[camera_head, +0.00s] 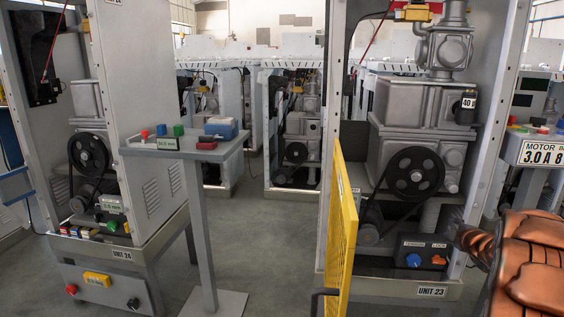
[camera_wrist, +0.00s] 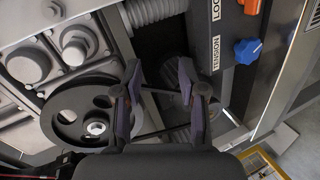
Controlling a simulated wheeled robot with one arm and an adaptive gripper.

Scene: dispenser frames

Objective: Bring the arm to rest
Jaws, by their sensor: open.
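My gripper (camera_wrist: 160,95) is open in the wrist view, with its two fingers apart and nothing held between them. Beyond the fingers are the drive belt and dark space inside the machine. The large black pulley (camera_wrist: 92,118) is left of the fingers. The control box (camera_wrist: 212,60) with its blue knob (camera_wrist: 247,51) is to the right. In the head view my orange-brown arm (camera_head: 535,262) fills the lower right corner, in front of the right edge of UNIT 23. My fingers cannot be made out there.
UNIT 23's cabinet (camera_head: 342,110) holds a black pulley and the control box (camera_head: 425,252) with blue and orange knobs. A yellow mesh guard (camera_head: 341,225) stands open at its left side. A post table (camera_head: 200,150) and UNIT 24 are left. Grey floor (camera_head: 275,250) is clear between.

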